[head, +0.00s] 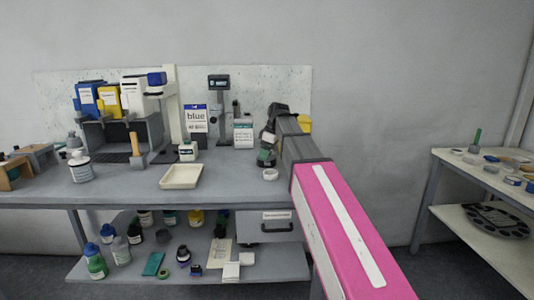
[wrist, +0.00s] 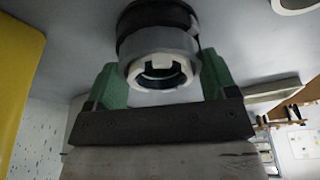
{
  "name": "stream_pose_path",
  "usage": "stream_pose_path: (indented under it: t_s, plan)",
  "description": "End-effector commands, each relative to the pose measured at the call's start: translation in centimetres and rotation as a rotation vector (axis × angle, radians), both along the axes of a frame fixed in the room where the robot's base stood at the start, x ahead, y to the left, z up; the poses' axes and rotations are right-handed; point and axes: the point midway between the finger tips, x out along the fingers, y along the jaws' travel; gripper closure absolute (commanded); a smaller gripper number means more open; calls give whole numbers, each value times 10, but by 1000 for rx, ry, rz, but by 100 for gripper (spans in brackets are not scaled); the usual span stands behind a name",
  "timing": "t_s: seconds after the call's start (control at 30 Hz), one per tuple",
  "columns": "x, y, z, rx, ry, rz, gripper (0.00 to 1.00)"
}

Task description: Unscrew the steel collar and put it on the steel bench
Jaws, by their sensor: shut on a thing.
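The steel collar (wrist: 150,48) is a grey ring between my green fingertips in the wrist view, with a pale notched opening facing the camera. A dark round part adjoins its upper side; I cannot tell whether the two are still joined by a thread. My gripper (wrist: 162,80) is shut on the collar. In the head view, my gripper (head: 267,156) is over the right part of the steel bench (head: 230,187); the collar is too small and covered to make out there.
A white ring (head: 270,174) lies on the bench near my gripper. A cream tray (head: 181,176) stands left of it. A blue-labelled box (head: 195,121) and a bottle (head: 188,151) stand behind. A yellow thing (head: 304,124) is by my arm. Bare bench shows around the tray.

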Motion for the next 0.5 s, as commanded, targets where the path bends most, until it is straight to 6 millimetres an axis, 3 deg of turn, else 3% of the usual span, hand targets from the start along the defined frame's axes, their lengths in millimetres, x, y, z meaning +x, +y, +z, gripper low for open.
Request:
stream_pose_path:
  t_s: [0.3,0.5]
  plan:
    - [1,-1,-1,-1,1,322,42]
    - [0,-1,-1,-2,1,357,42]
